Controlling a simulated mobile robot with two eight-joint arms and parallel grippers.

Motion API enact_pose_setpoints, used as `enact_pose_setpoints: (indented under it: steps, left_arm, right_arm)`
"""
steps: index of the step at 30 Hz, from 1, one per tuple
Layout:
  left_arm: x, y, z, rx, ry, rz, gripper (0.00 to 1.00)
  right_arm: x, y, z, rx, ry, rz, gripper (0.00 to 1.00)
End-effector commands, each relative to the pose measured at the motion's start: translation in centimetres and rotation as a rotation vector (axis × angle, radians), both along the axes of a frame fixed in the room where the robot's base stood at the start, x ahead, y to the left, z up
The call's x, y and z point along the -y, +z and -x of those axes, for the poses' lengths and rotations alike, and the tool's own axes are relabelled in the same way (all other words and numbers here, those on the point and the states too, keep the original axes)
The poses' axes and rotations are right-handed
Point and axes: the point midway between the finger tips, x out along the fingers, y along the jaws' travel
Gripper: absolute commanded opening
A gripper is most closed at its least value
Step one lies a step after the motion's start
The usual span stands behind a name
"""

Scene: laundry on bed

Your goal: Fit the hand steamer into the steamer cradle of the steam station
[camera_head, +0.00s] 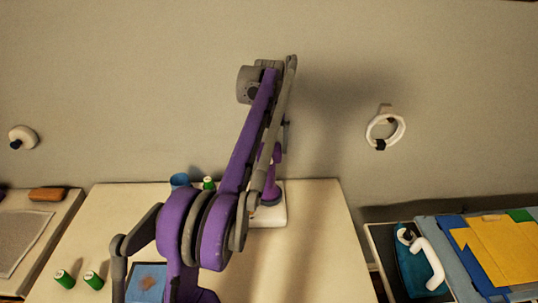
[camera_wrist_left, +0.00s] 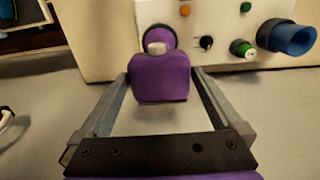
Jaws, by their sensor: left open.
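A purple piece, which looks like the hand steamer (camera_wrist_left: 160,78), has a block-like body and a rounded end with a pale knob. In the left wrist view it lies between the fingers of my left gripper (camera_wrist_left: 160,74), which is open, with a gap on each side. In the head view a purple part (camera_head: 271,196) stands on a white base (camera_head: 272,217), which looks like the steam station. My own purple arm hides much of this spot, including the left gripper's fingertips. I cannot see the cradle clearly or tell how the steamer sits in it. My right gripper is not in view.
A blue cup (camera_head: 180,181) and a green spool (camera_head: 208,184) stand at the table's (camera_head: 325,235) back edge. A white ring (camera_head: 385,131) is on the wall. A white curved handle (camera_head: 428,263) and folded cloths (camera_head: 500,250) lie at right.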

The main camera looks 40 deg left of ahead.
Motion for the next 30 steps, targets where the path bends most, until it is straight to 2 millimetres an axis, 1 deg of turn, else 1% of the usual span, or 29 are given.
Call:
enact_pose_setpoints:
  steps: [1, 3, 6, 10, 14, 30]
  left_arm:
    - [0.0, 1.4, 0.0, 0.002, 0.000, -0.001, 1.00]
    - [0.0, 2.8, -0.1, 0.003, 0.000, 0.000, 1.00]
    - [0.0, 4.4, -0.1, 0.004, 0.000, 0.000, 1.00]
    - [0.0, 5.7, -0.1, 0.002, 0.000, -0.001, 1.00]
    - [0.0, 6.1, 0.0, 0.001, 0.000, 0.000, 1.00]
    - [0.1, 6.1, 0.0, 0.001, -0.001, -0.001, 1.00]
  right_arm:
    - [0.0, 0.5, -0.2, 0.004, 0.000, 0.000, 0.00]
    - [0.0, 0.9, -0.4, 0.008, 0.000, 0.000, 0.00]
    - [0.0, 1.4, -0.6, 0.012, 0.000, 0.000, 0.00]
    - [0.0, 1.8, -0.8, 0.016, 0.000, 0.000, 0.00]
    - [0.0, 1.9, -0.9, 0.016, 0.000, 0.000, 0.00]
    - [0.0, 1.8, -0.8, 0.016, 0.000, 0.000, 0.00]
